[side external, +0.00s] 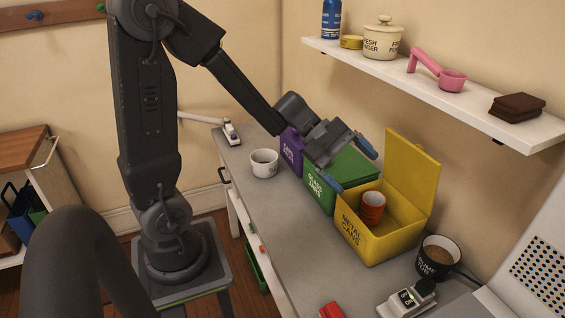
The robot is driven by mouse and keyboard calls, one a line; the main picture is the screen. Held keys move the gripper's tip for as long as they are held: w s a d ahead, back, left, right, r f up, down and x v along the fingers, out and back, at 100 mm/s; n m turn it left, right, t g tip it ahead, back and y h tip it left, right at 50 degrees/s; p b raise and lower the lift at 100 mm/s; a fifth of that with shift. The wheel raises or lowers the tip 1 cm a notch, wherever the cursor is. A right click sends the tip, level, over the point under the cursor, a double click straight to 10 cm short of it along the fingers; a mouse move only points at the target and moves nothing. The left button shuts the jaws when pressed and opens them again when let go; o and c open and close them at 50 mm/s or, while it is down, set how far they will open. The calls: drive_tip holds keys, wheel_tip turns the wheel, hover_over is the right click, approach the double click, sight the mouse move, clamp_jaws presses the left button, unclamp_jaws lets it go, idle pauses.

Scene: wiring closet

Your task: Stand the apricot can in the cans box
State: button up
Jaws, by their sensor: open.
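The yellow box (369,246) labelled "METAL CANS" stands on the grey counter with its lid raised at the back. An orange-red can (371,211) is inside it, towards the left side. It looks roughly upright, with its round top end facing up; its base is hidden by the box's front wall. My gripper (350,168) is open and empty, with its blue fingertips apart. It is above the green box, up and to the left of the can, and does not touch it.
The green glass-jars box (318,190) and a purple box (291,147) stand left of the yellow box. A white mug (264,163), dark pot (436,259), small device (406,299) and red object (332,311) are on the counter (290,245). A loaded shelf (440,92) hangs above.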

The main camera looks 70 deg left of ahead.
drive_tip(key=s+d+r+m+g+y, duration=0.2)
drive_tip(key=s+m, duration=0.3)
drive_tip(key=s+d+r+m+g+y, duration=0.1)
drive_tip(key=s+d+r+m+y, duration=0.1)
drive_tip(key=s+d+m, duration=0.15)
drive_tip(key=s+a+r+m+t+y, duration=0.1)
drive_tip(key=s+a+m+t+y, duration=0.1)
drive_tip(key=s+a+m+y, duration=0.3)
drive_tip(key=s+m+y, duration=0.1)
drive_tip(key=s+m, duration=0.1)
drive_tip(key=m, duration=0.1)
drive_tip(key=shift+s+a+r+t, duration=0.15)
drive_tip(key=shift+s+r+t, duration=0.15)
